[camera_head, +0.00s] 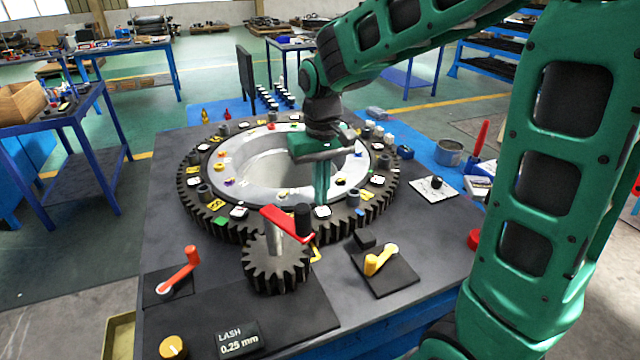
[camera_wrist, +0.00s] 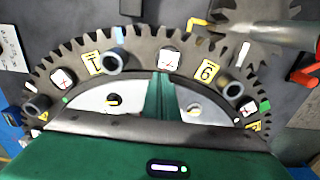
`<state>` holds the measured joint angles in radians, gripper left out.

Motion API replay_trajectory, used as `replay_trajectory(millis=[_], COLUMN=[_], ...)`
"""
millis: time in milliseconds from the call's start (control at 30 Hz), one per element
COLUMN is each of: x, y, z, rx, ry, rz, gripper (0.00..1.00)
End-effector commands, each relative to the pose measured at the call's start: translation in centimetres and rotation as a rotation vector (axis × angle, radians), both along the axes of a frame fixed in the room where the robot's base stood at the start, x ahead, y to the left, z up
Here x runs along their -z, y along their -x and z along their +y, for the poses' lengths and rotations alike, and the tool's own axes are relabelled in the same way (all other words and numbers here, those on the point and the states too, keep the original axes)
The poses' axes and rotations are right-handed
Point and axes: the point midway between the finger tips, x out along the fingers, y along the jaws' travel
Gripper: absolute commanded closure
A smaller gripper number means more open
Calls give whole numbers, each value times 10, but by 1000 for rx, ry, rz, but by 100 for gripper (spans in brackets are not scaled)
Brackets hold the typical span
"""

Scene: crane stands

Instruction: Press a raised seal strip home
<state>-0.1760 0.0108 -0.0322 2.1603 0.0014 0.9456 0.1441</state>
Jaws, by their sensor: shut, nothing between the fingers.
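My gripper (camera_head: 321,200) is shut and empty, pointing down over the near inner edge of the large toothed ring (camera_head: 208,205). Its green fingers also show in the wrist view (camera_wrist: 161,78), close to a white marked tile (camera_wrist: 168,58) on the ring. I cannot tell whether the fingertips touch the ring. The ring has a pale metal inner part (camera_head: 235,157) and carries grey sleeves, yellow tags and white tiles. I cannot make out a raised seal strip in either view; my arm and gripper hide part of the ring.
A small gear (camera_head: 276,272) with a red crank arm (camera_head: 287,222) meets the ring's near side. A red lever (camera_head: 180,270) and a yellow lever (camera_head: 381,260) stand in front. A LASH 0.25 mm sign (camera_head: 238,341) lies near the front edge. A metal cup (camera_head: 449,152) stands right.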

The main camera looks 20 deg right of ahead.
Motion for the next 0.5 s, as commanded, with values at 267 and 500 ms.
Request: replay_trajectory(millis=[267, 500], x=[-17, -74], y=[6, 10], z=[0, 0], rx=[-2, 0], ry=[1, -1], rz=[11, -12], gripper=[100, 100])
